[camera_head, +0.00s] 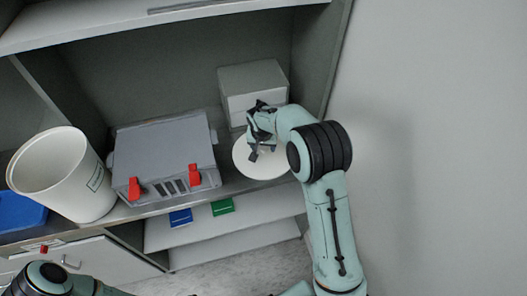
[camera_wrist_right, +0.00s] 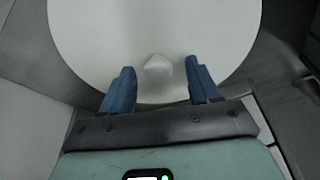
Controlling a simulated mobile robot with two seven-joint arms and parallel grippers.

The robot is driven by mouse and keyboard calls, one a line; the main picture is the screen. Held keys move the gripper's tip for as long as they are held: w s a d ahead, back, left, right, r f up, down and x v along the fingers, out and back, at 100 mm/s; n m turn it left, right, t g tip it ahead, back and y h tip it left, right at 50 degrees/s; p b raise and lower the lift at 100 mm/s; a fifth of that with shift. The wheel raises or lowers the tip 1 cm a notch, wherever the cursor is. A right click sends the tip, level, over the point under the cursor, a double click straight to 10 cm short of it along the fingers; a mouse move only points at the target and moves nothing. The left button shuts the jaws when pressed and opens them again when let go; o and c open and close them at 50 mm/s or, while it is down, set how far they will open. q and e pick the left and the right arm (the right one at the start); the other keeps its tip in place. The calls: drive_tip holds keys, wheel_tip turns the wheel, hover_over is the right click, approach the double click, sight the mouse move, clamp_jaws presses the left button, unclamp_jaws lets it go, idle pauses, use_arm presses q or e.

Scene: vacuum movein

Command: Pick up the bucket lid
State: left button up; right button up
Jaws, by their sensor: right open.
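The bucket lid is a round white disc (camera_head: 258,167) lying on the shelf at the right, in front of a grey box. In the right wrist view the lid (camera_wrist_right: 155,30) fills the upper middle, with a small white knob (camera_wrist_right: 158,66) on it. My right gripper (camera_head: 254,147) is over the lid and covers part of it in the head view. Its two fingers (camera_wrist_right: 159,82) are apart, one on each side of the knob, with a gap to it. The white bucket (camera_head: 95,190) stands without a lid at the left. My left gripper is not in view.
A grey toolbox (camera_head: 165,155) with red latches stands between the bucket and the lid. A grey box (camera_head: 253,88) is just behind the lid. A blue container (camera_head: 20,211) is at the far left. The right-hand wall (camera_head: 430,130) is close to my right arm.

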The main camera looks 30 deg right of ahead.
drive_tip(key=shift+s, duration=0.1)
drive_tip(key=c, duration=1.1)
drive_tip(key=shift+r, duration=0.15)
